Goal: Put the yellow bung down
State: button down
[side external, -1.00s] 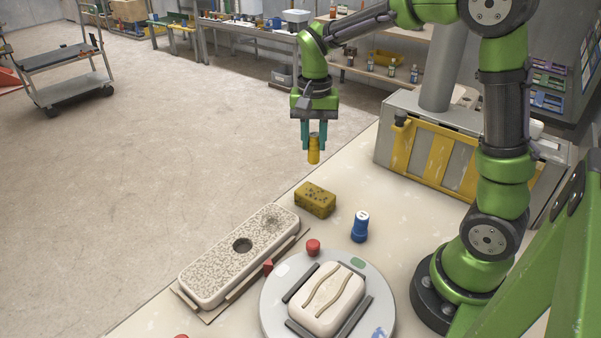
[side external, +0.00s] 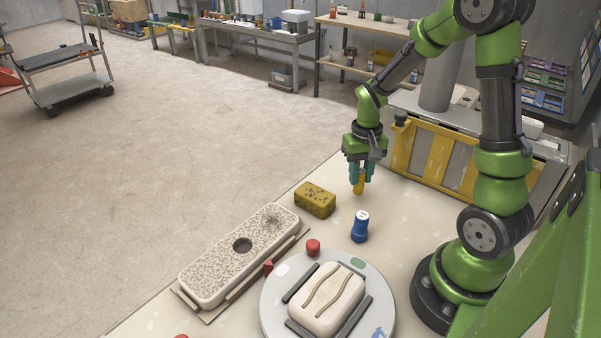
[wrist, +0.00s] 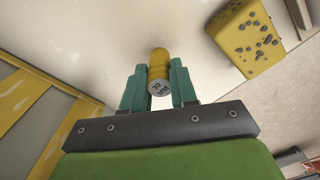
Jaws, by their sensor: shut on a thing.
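The yellow bung (side external: 358,186) is between the teal fingers of my gripper (side external: 360,174), which is shut on it. The bung hangs upright in the side view, over the table behind the blue bung (side external: 360,227). In the wrist view the yellow bung (wrist: 159,68) shows its grey end with dark lettering, with a finger of my gripper (wrist: 158,88) on each side. I cannot tell whether its lower end touches the table (side external: 400,205).
A yellow speckled sponge (side external: 315,200) lies to the left; it also shows in the wrist view (wrist: 245,38). A speckled block with a hole (side external: 215,268) lies front left. A red knob (side external: 313,247) stands beside the round turntable (side external: 272,312). A yellow-barred panel (side external: 432,160) stands behind right.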

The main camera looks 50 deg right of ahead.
aim_at(361, 171)
jog(key=shift+f, duration=0.85)
jog(key=shift+f, duration=0.15)
jog(key=c, duration=0.9)
grip_release()
notch_tip(361, 171, up, 12)
jog(key=s+a+r+n+t, duration=0.1)
jog(key=s+a+r+t, duration=0.1)
jog(key=a, duration=0.3)
jog(key=s+a+r+n+t+y, duration=0.1)
jog(key=s+a+r+t, duration=0.1)
jog(key=a+r, duration=0.2)
jog(key=s+a+r+n+t+y, duration=0.1)
jog(key=s+a+r+t, duration=0.1)
jog(key=a, duration=0.6)
jog(key=shift+s+r+n+t, duration=0.25)
jog(key=shift+r+n+t, duration=0.15)
jog(key=shift+r+t, duration=0.15)
